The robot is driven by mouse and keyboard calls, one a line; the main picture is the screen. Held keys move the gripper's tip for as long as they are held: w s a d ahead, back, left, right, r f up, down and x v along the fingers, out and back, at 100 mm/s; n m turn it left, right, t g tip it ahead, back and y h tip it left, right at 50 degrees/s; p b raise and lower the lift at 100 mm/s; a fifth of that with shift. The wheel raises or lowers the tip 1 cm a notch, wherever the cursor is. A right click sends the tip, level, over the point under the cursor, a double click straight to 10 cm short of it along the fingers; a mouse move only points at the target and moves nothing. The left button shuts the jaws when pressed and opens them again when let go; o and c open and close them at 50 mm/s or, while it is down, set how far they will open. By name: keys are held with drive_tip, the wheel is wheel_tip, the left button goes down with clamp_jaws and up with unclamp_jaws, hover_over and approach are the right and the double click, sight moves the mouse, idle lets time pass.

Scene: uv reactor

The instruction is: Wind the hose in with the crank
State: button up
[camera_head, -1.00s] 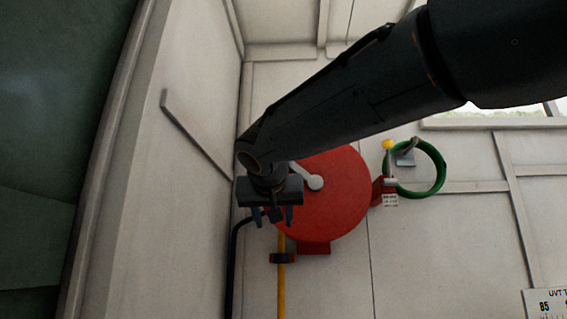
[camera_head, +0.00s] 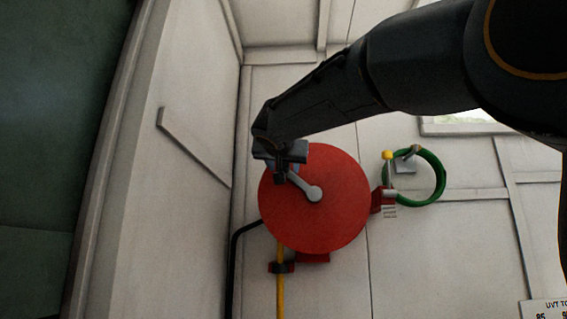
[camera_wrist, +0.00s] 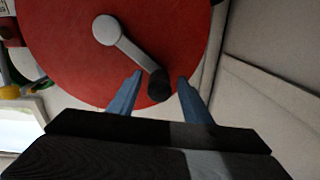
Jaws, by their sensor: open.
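The red hose reel (camera_head: 330,215) is a round disc on the white wall. Its grey crank arm (camera_head: 307,187) runs from the hub up and left towards my gripper (camera_head: 286,172). In the wrist view the crank arm (camera_wrist: 132,50) ends in a black handle (camera_wrist: 159,86). My gripper also shows there (camera_wrist: 160,80), open, with its two blue-grey fingers on either side of the handle and a gap to each. In the head view my gripper hides the handle. A yellow hose (camera_head: 281,292) hangs straight down below the reel through a dark guide (camera_head: 282,267).
A green hose coil (camera_head: 440,180) hangs on the wall right of the reel, by a red bracket (camera_head: 383,199) with a yellow knob (camera_head: 387,155). A black pipe (camera_head: 234,260) runs down at left. A side wall (camera_head: 185,220) stands close on the left.

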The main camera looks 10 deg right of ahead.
drive_tip(key=shift+w, duration=0.15)
clamp_jaws()
idle(0.4)
drive_tip(key=shift+d+r+m, duration=0.2)
drive_tip(key=shift+m, duration=0.1)
